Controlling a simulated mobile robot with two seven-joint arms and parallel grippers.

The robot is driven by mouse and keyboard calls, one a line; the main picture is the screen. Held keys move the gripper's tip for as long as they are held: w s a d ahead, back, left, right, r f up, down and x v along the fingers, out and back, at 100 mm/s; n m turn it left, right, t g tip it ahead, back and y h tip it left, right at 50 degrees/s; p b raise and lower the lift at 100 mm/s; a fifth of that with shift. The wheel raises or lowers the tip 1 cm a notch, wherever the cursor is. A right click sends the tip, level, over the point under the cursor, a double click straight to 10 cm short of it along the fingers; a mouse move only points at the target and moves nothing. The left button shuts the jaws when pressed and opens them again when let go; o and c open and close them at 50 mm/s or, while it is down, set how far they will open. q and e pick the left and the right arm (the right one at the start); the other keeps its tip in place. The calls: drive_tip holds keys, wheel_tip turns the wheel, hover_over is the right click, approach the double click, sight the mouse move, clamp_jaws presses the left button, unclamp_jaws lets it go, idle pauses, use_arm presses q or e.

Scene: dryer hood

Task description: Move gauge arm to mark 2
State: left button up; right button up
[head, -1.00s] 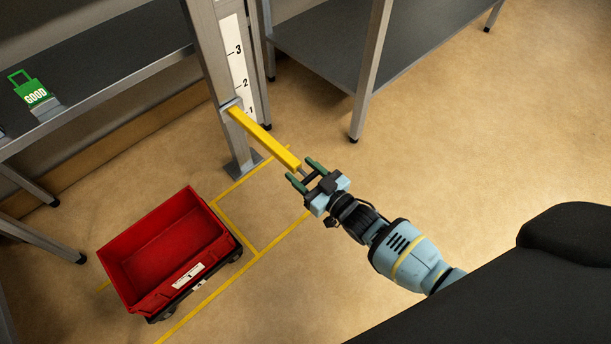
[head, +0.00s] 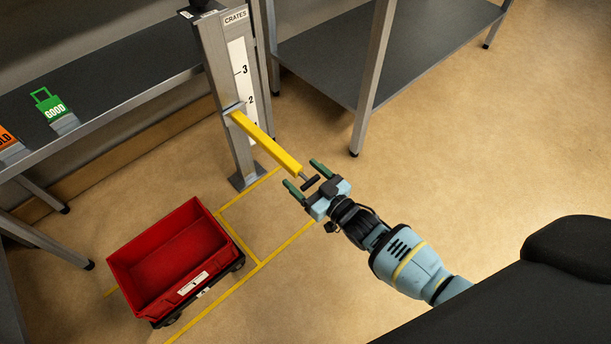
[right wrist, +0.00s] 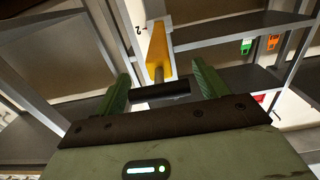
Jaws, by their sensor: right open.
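The yellow gauge arm (head: 268,141) sticks out from a collar on the upright metal post (head: 220,75). Its collar sits near mark 2 on the white scale (head: 243,85), slightly below that figure in the head view. A black crossbar handle (head: 311,183) is at its outer end. My right gripper (head: 304,174) is open, with its green fingers apart on either side of the handle. In the right wrist view, the handle (right wrist: 160,91) lies across the gap between the open fingers (right wrist: 160,72), with the gauge arm (right wrist: 158,50) beyond it. My left gripper is not in view.
A red cart (head: 175,260) stands on the floor by yellow floor lines, left of the gripper. A shelf with a green GOOD tag (head: 52,106) and an orange tag (head: 8,139) is at left. A dark table (head: 345,50) stands behind right. Floor at right is clear.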

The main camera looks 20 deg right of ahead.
drive_tip(key=p+v, duration=0.2)
drive_tip(key=v, duration=0.4)
drive_tip(key=shift+s+r, duration=0.1)
drive_tip(key=shift+s, duration=0.15)
drive_tip(key=shift+s+d, duration=0.25)
drive_tip(key=shift+s, duration=0.4)
